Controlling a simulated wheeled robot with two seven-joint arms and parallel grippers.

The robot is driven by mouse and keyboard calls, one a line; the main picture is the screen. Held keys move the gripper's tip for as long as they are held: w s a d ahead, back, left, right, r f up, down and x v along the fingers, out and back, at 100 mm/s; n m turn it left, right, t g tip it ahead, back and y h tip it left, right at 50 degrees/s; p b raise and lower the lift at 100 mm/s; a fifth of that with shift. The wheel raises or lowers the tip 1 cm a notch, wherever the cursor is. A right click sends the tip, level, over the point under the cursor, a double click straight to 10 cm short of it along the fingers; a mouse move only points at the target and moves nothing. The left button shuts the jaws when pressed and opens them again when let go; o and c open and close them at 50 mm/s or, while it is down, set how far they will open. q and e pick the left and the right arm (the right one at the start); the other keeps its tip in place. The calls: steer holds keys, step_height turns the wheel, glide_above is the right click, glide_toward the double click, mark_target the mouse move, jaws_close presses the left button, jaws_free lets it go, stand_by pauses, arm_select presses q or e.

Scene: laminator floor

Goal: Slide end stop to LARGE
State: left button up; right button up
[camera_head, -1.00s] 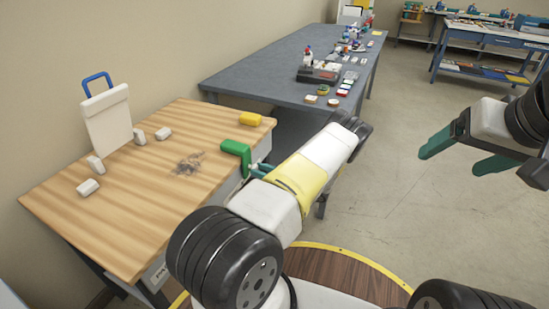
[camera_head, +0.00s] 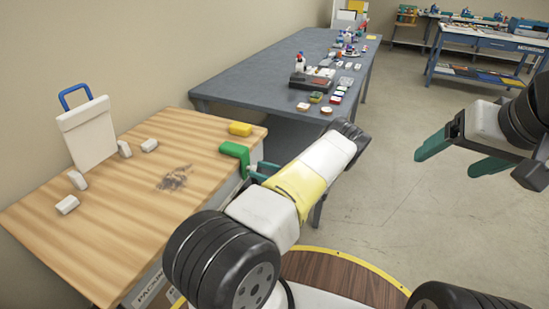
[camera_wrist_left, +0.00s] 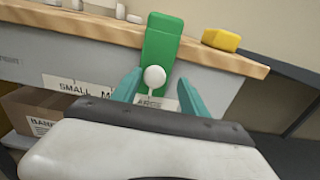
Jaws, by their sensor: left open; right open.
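The end stop is a green block (camera_head: 236,153) hooked over the right edge of the wooden table; in the left wrist view the green block (camera_wrist_left: 165,45) hangs down the table's front face with a round white knob (camera_wrist_left: 155,78) on it. My left gripper (camera_wrist_left: 158,92) is open, one teal finger on each side of the knob; I cannot tell whether they touch it. Labels on the face read "SMALL" (camera_wrist_left: 75,87), a partly hidden one starting with M, and one ending in "ARGE" (camera_wrist_left: 158,103) just below the knob. My right gripper (camera_head: 455,160) is open and empty over the floor.
The wooden table (camera_head: 110,215) holds a white board with a blue handle (camera_head: 88,135), several small white blocks (camera_head: 76,180), a dark scrap pile (camera_head: 173,178) and a yellow block (camera_head: 240,129). A grey table (camera_head: 245,83) with small items stands behind. The floor at right is clear.

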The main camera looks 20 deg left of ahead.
arm_select(q)
steer(key=shift+s, duration=0.1)
steer(key=d, duration=0.7)
steer(key=shift+s+d, duration=0.3)
steer(key=shift+d, duration=0.05)
steer(key=s+d+r+n+g+h, duration=0.15)
steer(key=s+r+n+h, duration=0.35)
steer(key=r, duration=0.6)
steer(key=s+r+n+g+h, duration=0.35)
steer(key=r+n+h, duration=0.25)
steer(key=r, duration=0.5)
steer(key=s+d+r+n+t+h, duration=0.3)
steer(key=s+d+r+t+h, duration=0.1)
steer(key=s+r, duration=0.5)
steer(key=s+d+r+n+t+h, duration=0.4)
steer(key=s+d+r+t+h, duration=0.1)
steer(key=s+r, duration=0.5)
steer(key=shift+s+d+t, duration=0.3)
steer(key=shift+s+d, duration=0.55)
steer(key=shift+s, duration=0.15)
